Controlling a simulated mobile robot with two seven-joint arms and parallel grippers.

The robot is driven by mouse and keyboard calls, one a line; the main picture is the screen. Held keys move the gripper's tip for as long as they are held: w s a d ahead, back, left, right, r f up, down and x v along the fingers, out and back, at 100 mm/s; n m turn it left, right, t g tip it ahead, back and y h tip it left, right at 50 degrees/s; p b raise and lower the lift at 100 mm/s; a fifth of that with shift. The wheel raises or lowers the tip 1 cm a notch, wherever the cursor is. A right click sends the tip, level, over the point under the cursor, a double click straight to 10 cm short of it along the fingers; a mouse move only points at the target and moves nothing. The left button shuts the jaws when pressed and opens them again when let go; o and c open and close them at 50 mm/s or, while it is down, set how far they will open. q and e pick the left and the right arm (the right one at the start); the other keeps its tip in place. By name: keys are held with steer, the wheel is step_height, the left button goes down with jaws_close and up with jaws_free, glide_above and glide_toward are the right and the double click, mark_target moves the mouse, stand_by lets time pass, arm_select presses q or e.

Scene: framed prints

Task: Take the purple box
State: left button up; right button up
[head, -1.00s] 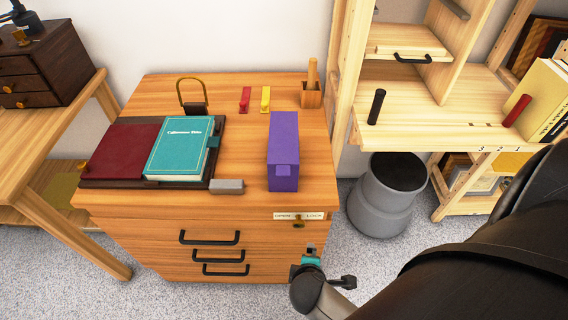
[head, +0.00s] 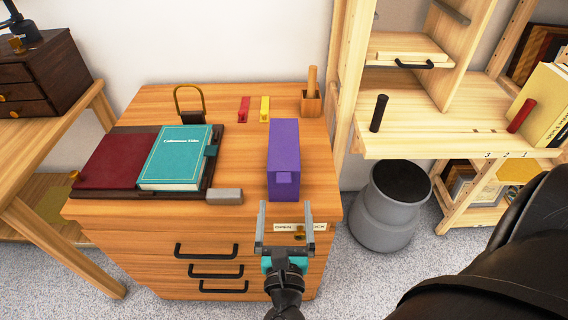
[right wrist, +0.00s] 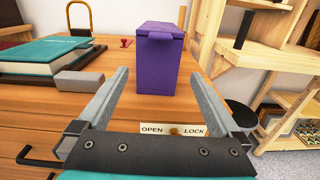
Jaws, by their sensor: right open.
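The purple box (head: 284,158) stands upright on the wooden cabinet top (head: 236,220), near its front edge. It also shows in the right wrist view (right wrist: 158,62), ahead of and between the fingers. My right gripper (head: 284,215) is open and empty, just in front of the cabinet's front edge and short of the box. In the right wrist view its two fingers (right wrist: 160,88) are spread wide, one to each side of the box, not touching it. My left gripper is not in view.
Shelving (head: 450,140) is at the right.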

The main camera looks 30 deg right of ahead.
mark_target(284, 160)
steer(key=b+x, duration=0.1)
steer(key=x, duration=0.8)
steer(key=shift+w+d, duration=0.1)
steer(key=shift+w, duration=0.2)
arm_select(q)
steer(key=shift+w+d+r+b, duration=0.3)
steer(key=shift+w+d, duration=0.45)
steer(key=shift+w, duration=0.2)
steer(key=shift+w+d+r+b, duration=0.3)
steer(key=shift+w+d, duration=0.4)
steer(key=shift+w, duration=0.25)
arm_select(e)
steer(key=shift+x, duration=2.7)
steer(key=shift+r, duration=0.1)
jaws_close()
steer(key=shift+r, duration=0.1)
